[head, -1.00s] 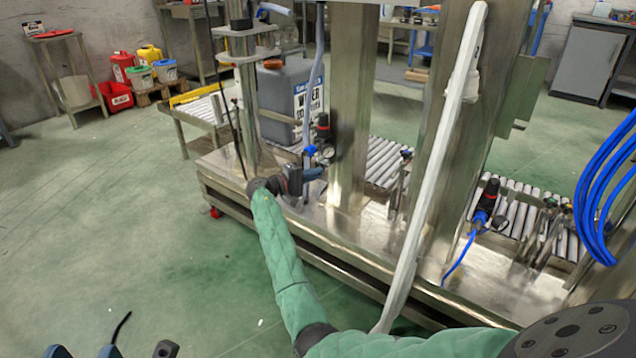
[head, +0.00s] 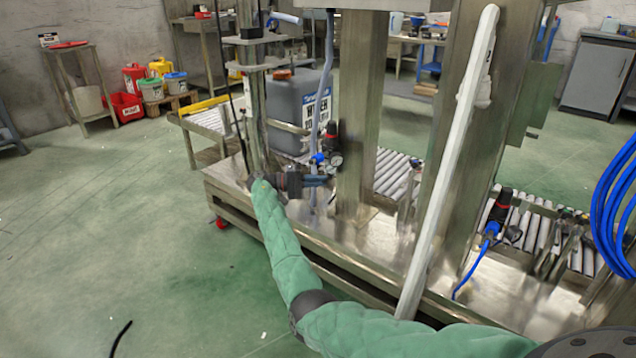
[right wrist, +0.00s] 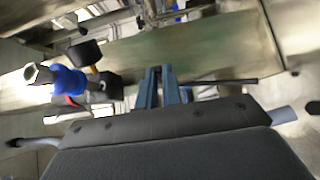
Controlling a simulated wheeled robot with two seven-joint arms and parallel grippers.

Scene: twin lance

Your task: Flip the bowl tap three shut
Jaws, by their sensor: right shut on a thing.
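My right gripper (head: 318,181) reaches in at the steel frame, just below a black-topped air unit (head: 331,135) with a blue fitting and a round gauge. In the right wrist view its blue-grey fingers (right wrist: 163,84) are close together. A thin dark bar (right wrist: 215,82) runs rightward from the fingertips and seems to be what they hold. I cannot tell for sure whether it is the handle of bowl tap three. A blue fitting (right wrist: 70,80) with a metal end lies to the left of the fingers. My left gripper is not in view.
A steel post (head: 358,110) stands just right of the gripper. A grey jug (head: 292,105) is behind it, and a pale hose (head: 327,70) hangs close by. Another black-topped unit (head: 500,205) with a blue hose is further right. The green floor at left is open.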

